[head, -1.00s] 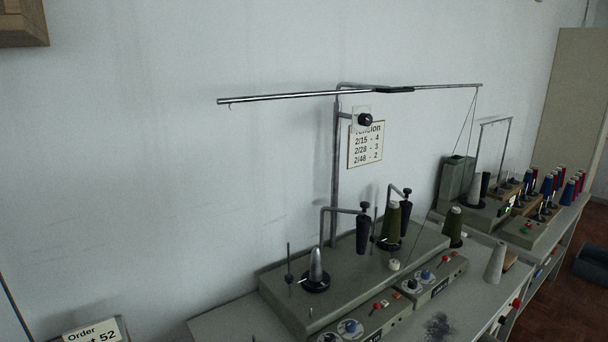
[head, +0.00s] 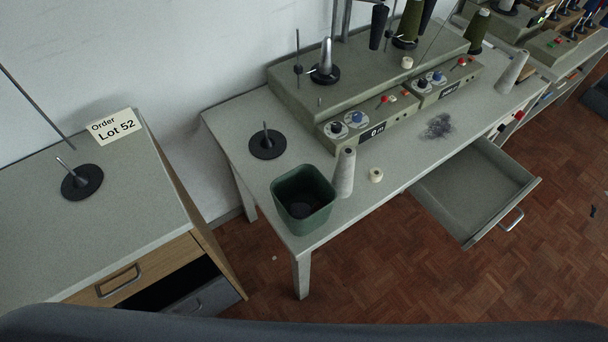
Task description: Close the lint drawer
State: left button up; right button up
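The lint drawer (head: 465,195) is a shallow grey tray drawer under the front edge of the grey table (head: 240,160). It is pulled well out over the floor and looks empty. Its bright metal handle (head: 512,219) is on the front panel, at the right of the head view. A dark clump of lint (head: 438,126) lies on the tabletop above the drawer. Neither of my grippers shows in the head view.
A green bin (head: 303,212), a grey cone (head: 344,172) and a small cream spool (head: 376,175) stand near the table's front edge. A cabinet (head: 85,230) with a partly open lower drawer stands at left. The parquet floor before the lint drawer (head: 430,275) is clear.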

aim_at(469, 194)
jog(key=l+z, duration=0.25)
jog(key=z, duration=0.2)
jog(key=k+l+z, duration=0.1)
jog(key=l+z, duration=0.15)
jog(key=z, duration=0.15)
jog(key=l+z, duration=0.25)
jog(key=z, duration=0.2)
